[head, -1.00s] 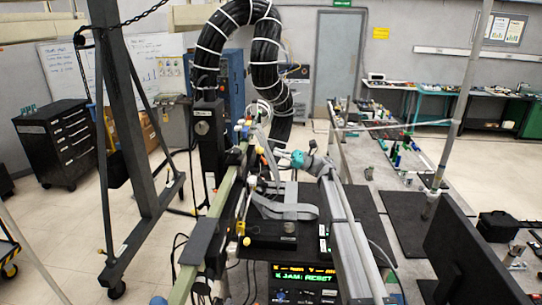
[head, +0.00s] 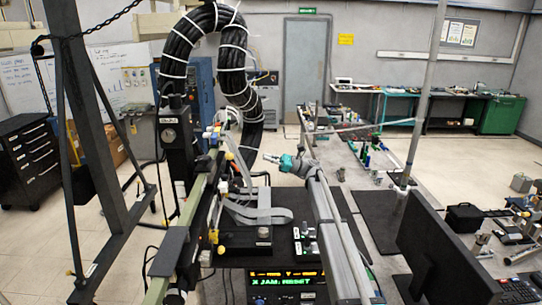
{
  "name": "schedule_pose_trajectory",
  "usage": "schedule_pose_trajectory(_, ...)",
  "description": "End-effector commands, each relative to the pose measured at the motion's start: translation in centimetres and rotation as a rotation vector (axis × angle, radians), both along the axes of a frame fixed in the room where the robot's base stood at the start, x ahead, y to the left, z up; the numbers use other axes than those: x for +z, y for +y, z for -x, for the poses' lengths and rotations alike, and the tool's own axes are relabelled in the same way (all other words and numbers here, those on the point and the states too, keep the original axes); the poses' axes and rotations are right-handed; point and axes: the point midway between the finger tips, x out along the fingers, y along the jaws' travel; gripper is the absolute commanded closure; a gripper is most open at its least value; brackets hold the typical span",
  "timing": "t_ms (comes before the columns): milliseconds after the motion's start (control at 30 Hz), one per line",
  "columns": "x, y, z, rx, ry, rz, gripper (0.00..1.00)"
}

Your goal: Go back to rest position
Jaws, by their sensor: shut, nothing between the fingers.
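My gripper (head: 270,158) shows small in the middle of the head view, at the end of my arm with its teal wrist. It points left toward the machine with the green rail (head: 190,215). Its fingers are shut and I see nothing held. It hangs above the dark bench top (head: 345,212), apart from the grey flat strip coils (head: 262,214) on the machine. The fingertips are too small to see in detail.
A lit display (head: 287,279) reading "JAM: RESET" sits below the machine. A black monitor (head: 440,250) stands at front right. A thick black hose (head: 232,70) arches behind the machine. A dark gantry frame (head: 90,140) stands at left. Open floor lies behind.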

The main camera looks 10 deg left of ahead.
Motion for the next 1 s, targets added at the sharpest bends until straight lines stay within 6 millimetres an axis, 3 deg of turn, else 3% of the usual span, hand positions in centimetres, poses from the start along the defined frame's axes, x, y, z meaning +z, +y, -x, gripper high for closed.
schedule_pose_trajectory(167, -0.7, -0.1, 1.0, -0.016, -0.026, 0.032, 1.00)
schedule_pose_trajectory(367, -3.2, -0.7, 4.0, -0.066, -0.123, 0.155, 1.00)
schedule_pose_trajectory(667, -9.8, -3.3, 10.7, -0.133, -0.387, 0.458, 1.00)
schedule_pose_trajectory(1000, -17.0, -8.7, 18.2, -0.102, -0.716, 0.811, 1.00)
